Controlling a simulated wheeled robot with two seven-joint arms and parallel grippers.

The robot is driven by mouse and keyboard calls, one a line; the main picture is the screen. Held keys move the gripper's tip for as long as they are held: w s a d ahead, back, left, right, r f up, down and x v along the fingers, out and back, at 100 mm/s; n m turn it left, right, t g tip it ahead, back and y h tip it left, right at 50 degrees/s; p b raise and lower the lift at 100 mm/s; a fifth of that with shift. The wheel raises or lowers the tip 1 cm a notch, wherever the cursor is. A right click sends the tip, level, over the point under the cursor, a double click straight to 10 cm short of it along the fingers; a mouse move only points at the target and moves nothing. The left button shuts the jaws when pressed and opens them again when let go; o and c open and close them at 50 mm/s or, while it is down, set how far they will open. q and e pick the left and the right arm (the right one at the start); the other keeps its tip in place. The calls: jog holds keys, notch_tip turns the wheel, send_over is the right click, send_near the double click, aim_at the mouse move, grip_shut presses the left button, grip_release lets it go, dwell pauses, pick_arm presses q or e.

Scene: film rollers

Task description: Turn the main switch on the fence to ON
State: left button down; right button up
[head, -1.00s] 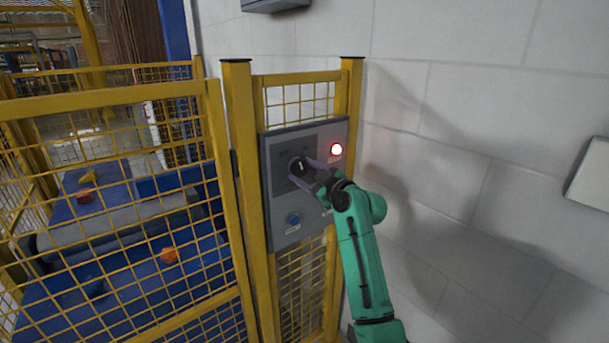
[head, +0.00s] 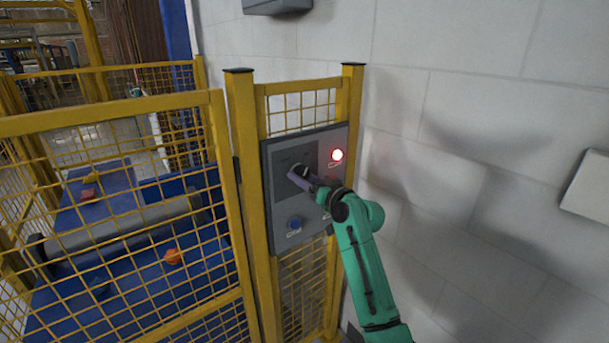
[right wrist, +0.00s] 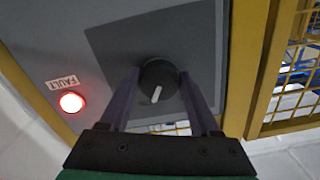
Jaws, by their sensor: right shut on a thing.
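The main switch is a round black knob (head: 297,171) on a grey panel (head: 277,218) mounted on the yellow fence. In the right wrist view the knob (right wrist: 165,70) has a white pointer mark slanting across its lower part. My right gripper (head: 302,175) is at the knob, with one purple finger on each side of it; in the right wrist view the gripper (right wrist: 160,77) is shut on the knob. The ON and OFF lettering cannot be read. My left gripper is not in view.
A lit red lamp (head: 337,155) is on the panel, labelled FAULT in the right wrist view (right wrist: 71,102). A blue button (head: 294,223) is below the knob. Yellow fence mesh (head: 120,220) stands to the left, a white block wall (head: 480,130) to the right.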

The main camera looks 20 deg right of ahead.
jog(key=shift+r+m, duration=0.15)
jog(key=shift+m, duration=0.35)
jog(key=o, duration=1.4)
jog(key=shift+c, duration=0.2)
jog(key=shift+s+d+f, duration=0.15)
jog(key=shift+s+f, duration=0.05)
jog(key=shift+s, duration=0.1)
jog(key=b+v, duration=0.4)
jog(key=v, duration=1)
